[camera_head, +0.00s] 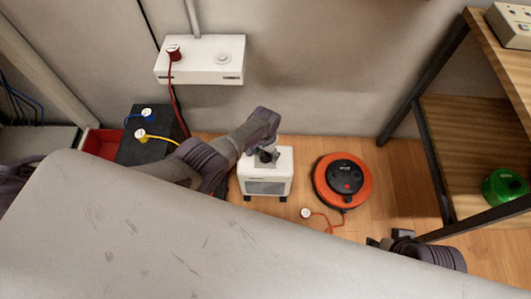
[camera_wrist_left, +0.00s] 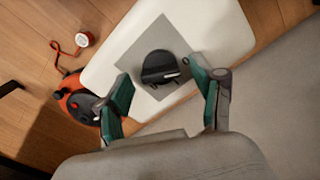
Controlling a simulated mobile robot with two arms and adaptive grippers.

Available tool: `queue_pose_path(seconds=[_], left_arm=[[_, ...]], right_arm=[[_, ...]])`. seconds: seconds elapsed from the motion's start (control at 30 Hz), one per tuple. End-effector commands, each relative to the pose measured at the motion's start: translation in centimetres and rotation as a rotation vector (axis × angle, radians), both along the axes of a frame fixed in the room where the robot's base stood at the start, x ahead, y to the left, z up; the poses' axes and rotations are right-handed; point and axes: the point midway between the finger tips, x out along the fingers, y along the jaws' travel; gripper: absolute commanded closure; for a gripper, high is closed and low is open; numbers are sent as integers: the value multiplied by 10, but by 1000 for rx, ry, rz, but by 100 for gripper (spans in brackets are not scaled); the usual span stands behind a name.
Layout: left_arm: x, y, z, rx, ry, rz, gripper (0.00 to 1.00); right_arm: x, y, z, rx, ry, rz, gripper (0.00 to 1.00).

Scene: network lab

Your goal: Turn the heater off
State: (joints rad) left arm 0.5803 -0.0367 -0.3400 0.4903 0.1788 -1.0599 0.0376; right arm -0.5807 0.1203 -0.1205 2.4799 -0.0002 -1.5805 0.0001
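The heater (camera_head: 284,166) is a small white box on dark feet, standing on the wooden floor against the wall. Its white top fills much of the left wrist view (camera_wrist_left: 215,30), with a grey square panel and a dark round knob (camera_wrist_left: 160,66) on it. My left gripper (camera_head: 266,155) is just above the heater's top. In the left wrist view its fingers (camera_wrist_left: 161,80) are apart, one on each side of the knob, holding nothing; contact with the knob cannot be told. My right arm shows at the lower right, its gripper (camera_head: 378,243) small and partly hidden.
A wooden shelf (camera_head: 470,150) with a dark frame stands at right. A white wall box (camera_head: 200,60) with a red plug is above. A dark box (camera_head: 143,135) stands left.

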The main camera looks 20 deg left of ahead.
Motion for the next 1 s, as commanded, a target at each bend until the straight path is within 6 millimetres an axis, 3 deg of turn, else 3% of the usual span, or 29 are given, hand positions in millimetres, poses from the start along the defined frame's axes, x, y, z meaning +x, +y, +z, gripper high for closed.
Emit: queue_pose_path(seconds=[0.47,0.67,1.0], left_arm=[[1,0,10,0,-2,-2,31],[0,1,36,1,-4,-3,31],[1,0,100,0,-3,-2,31]], right_arm=[[1,0,1,1,-3,-1,60],[1,0,0,1,-2,-1,60],[0,0,0,0,-1,0,60]])
